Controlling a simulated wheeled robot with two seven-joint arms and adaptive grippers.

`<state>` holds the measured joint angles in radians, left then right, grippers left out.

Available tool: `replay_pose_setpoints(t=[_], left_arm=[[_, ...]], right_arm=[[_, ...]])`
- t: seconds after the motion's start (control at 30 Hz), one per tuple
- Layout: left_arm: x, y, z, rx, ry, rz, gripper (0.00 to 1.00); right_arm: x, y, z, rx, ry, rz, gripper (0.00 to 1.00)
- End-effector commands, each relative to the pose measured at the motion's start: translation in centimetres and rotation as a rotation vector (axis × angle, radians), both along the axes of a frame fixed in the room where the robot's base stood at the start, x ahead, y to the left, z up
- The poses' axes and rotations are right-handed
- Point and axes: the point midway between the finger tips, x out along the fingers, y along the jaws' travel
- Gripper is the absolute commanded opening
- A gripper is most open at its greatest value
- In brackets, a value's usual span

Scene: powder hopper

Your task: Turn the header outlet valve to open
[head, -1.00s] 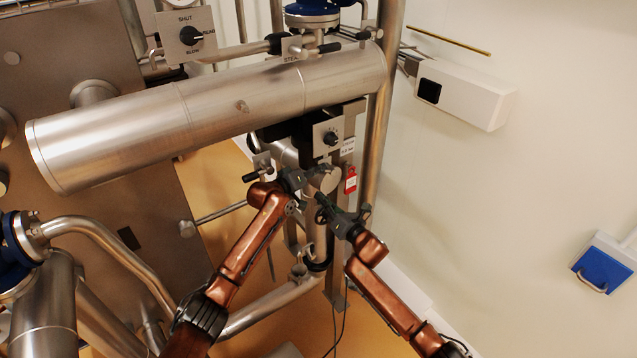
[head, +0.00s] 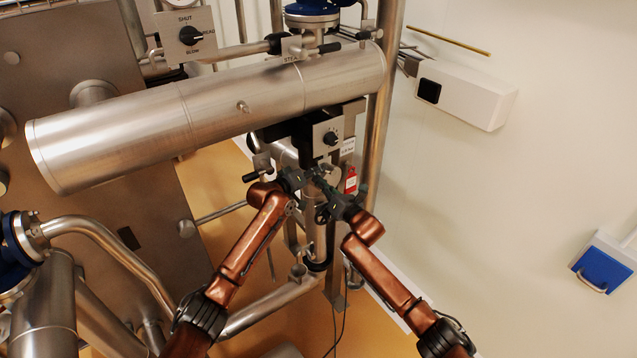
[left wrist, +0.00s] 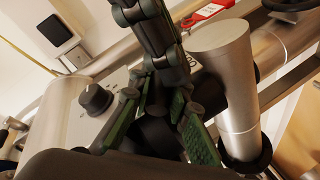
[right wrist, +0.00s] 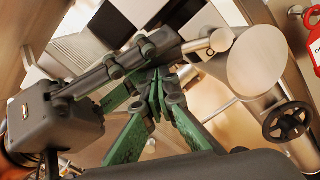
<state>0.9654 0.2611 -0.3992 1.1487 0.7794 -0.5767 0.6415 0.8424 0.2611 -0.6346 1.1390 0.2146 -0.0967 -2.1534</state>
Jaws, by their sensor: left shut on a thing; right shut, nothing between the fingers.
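A short grey bar with a round end (right wrist: 205,45) shows in the right wrist view beside a wide steel cylinder (right wrist: 262,65). I take it to be the valve handle, though no label confirms this. My left gripper (head: 306,179) is below the big steel header (head: 215,105), shut on a dark thing (left wrist: 157,132) mostly hidden by the fingers. My right gripper (head: 319,183) is shut and empty, its tips close to the left gripper's tips. Contact between them cannot be told. The right gripper also shows at the top of the left wrist view (left wrist: 165,85).
A plate with a black knob (head: 331,138) is just above the grippers. A red tag (head: 351,180) hangs to the right. Pipes and posts crowd this spot; the wall side is free.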

Motion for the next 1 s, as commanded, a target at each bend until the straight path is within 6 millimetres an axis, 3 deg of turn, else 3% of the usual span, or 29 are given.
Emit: replay_pose_setpoints(t=[0.47,0.5,0.7,1.0], left_arm=[[-0.1,0.0,-0.3,0.001,0.006,-0.001,0.00],[-0.1,0.0,-0.3,0.001,0.006,-0.001,0.17],[0.0,0.1,-0.4,0.002,0.007,0.001,0.31],[0.0,0.1,-0.2,0.001,0.003,0.000,0.34]], right_arm=[[0.6,-0.5,1.6,0.042,0.021,-0.002,0.00],[0.6,-0.5,1.7,0.042,0.020,-0.003,0.00],[0.5,-0.4,1.6,0.041,0.020,-0.001,0.00],[0.4,-0.3,1.2,0.040,0.023,0.001,0.00]])
